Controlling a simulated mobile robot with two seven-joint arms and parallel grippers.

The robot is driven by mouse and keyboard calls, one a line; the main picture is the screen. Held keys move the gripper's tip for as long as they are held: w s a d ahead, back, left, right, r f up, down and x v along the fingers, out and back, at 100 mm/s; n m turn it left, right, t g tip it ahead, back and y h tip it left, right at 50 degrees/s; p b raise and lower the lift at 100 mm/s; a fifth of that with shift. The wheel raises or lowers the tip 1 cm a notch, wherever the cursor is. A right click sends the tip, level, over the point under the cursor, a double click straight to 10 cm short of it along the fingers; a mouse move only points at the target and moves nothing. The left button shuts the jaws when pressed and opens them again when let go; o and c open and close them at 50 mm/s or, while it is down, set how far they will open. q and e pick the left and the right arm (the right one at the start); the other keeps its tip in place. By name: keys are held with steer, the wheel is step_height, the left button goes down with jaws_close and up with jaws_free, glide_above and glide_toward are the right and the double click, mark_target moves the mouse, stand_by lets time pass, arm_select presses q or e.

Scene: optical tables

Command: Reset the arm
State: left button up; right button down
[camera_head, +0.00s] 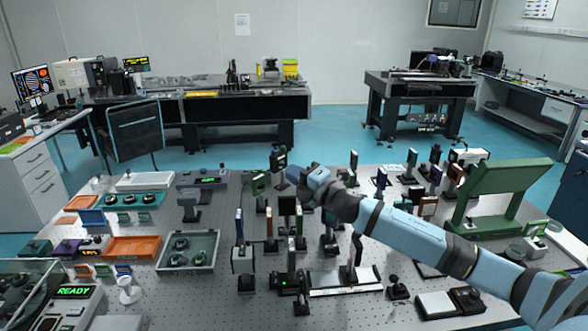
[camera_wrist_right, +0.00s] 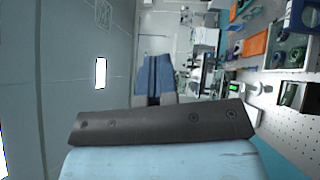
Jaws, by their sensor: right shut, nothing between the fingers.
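My right arm comes in from the right in the head view and reaches over the middle of the optical table (camera_head: 225,217). Its right gripper (camera_head: 292,175) is above the table's far half, pointing left. In the right wrist view the gripper's two fingers (camera_wrist_right: 155,62) are together with nothing between them. The gripper hides part of what stands behind it. My left gripper is not in view.
Several upright optic mounts stand below and around my right arm. A green stand (camera_head: 498,190) is at the right, and a grey tray (camera_head: 189,252) and an orange tray (camera_head: 132,247) are at the left. A chair (camera_head: 136,130) stands beyond the table.

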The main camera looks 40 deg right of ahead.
steer(key=s+a+f+m+g, duration=0.1)
steer(key=s+a+f+m, duration=0.25)
steer(key=f, duration=0.35)
steer(key=s+a+f+m+g+h, duration=0.1)
steer(key=s+a+f+m, duration=0.25)
steer(key=f, duration=0.35)
steer(key=s+a+f+m+g, duration=0.2)
steer(key=s+a+f, duration=0.2)
steer(key=f, duration=0.4)
steer(key=s+a+f+m+g, duration=0.1)
steer(key=s+a+f+m, duration=0.2)
steer(key=s, duration=0.4)
steer(key=s+a+f+m+g+p, duration=0.1)
steer(key=s+a+f+m, duration=0.3)
steer(key=s+a+f, duration=0.1)
steer(key=s+a+f+m+g, duration=0.2)
steer(key=s+f, duration=0.4)
steer(key=s, duration=0.3)
steer(key=a+m, duration=0.1)
steer(key=a, duration=0.1)
steer(key=shift+a, duration=0.4)
steer(key=shift+d+f, duration=0.1)
